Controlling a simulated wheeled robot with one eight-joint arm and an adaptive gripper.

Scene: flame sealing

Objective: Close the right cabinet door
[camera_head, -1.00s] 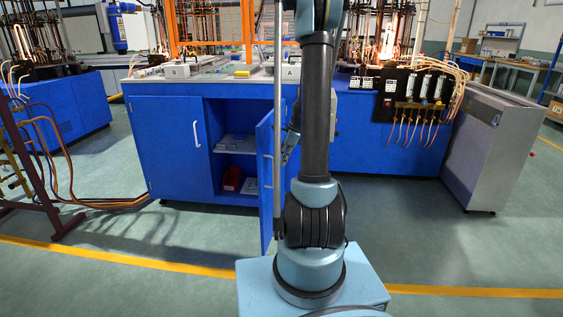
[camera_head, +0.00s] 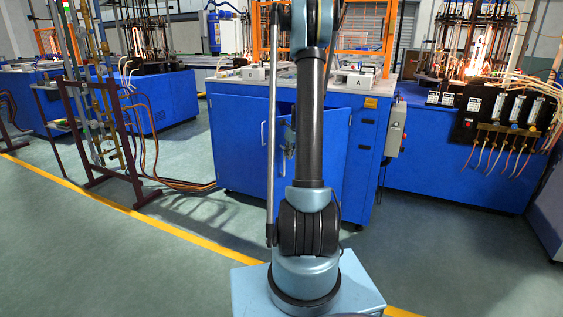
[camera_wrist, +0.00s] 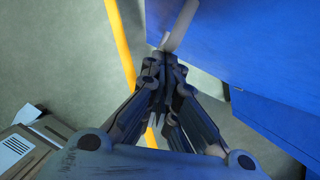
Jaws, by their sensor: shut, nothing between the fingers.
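The right cabinet door (camera_head: 335,155) is blue and stands partly open on the blue cabinet (camera_head: 368,140). A dark gap shows at its top left, and my arm hides part of it. The left door (camera_head: 238,145) looks shut. My gripper (camera_wrist: 158,62) is shut with nothing between its fingers. In the wrist view its fingertips are close to a pale handle (camera_wrist: 182,25) on a blue panel (camera_wrist: 235,45); I cannot tell whether they touch. In the head view my gripper (camera_head: 288,150) is mostly hidden behind my arm, in front of the door.
A control box (camera_head: 395,128) hangs on the cabinet's right side. A dark red metal rack (camera_head: 105,150) with hoses stands at the left. Another blue bench (camera_head: 450,160) with gas tubes is at the right. The floor in front is clear, crossed by a yellow line (camera_head: 160,225).

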